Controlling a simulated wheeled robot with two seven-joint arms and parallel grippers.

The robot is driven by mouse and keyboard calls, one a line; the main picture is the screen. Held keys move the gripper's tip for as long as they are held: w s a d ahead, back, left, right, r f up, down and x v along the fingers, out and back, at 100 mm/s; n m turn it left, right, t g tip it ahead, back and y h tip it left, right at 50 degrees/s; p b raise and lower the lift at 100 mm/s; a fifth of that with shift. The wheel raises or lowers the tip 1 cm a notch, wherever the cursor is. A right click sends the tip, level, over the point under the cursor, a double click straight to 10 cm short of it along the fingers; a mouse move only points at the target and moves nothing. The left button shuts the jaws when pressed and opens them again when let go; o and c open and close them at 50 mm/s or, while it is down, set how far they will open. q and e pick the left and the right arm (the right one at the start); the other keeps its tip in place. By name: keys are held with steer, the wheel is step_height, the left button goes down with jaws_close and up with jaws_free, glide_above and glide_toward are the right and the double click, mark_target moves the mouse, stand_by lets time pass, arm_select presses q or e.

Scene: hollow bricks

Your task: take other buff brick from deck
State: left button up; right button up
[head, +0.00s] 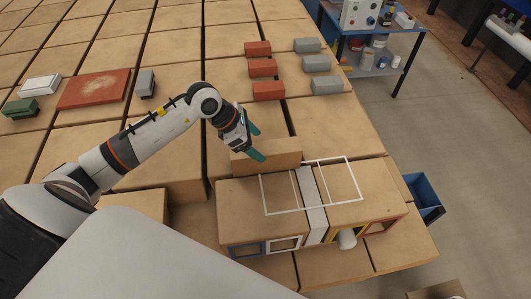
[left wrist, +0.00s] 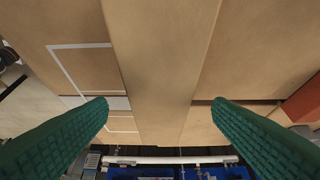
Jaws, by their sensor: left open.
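My left gripper (head: 256,144) is open, with its teal fingers above a long buff block (head: 272,158) at the back edge of the box-like stand. In the left wrist view the fingers (left wrist: 160,118) are apart and empty, with the buff block (left wrist: 160,50) running between them. I cannot tell whether the fingers touch it. I make out no separate small buff brick on the tan deck (head: 185,48). My right gripper is not in view.
Red bricks (head: 262,67) and grey bricks (head: 316,63) stand in two columns behind. White outlines (head: 340,182) mark the stand's top; coloured frames (head: 284,244) line its front. A red slab (head: 95,88) lies left. A blue bin (head: 424,195) is at the right edge.

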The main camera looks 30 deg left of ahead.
mark_target(266, 147)
arm_select(q)
steer(key=p+x, duration=0.1)
steer(key=x, duration=0.2)
steer(key=shift+w+d+f+p, duration=0.1)
steer(key=shift+w+d+p, duration=0.2)
steer(key=shift+d+p, duration=0.1)
steer(key=shift+w+d+f, duration=0.1)
steer(key=shift+w+f, duration=0.05)
steer(key=shift+f, duration=0.25)
steer(key=c, duration=1.2)
steer(key=shift+r, duration=0.1)
steer(key=shift+c, duration=1.4)
steer(key=shift+r, duration=0.1)
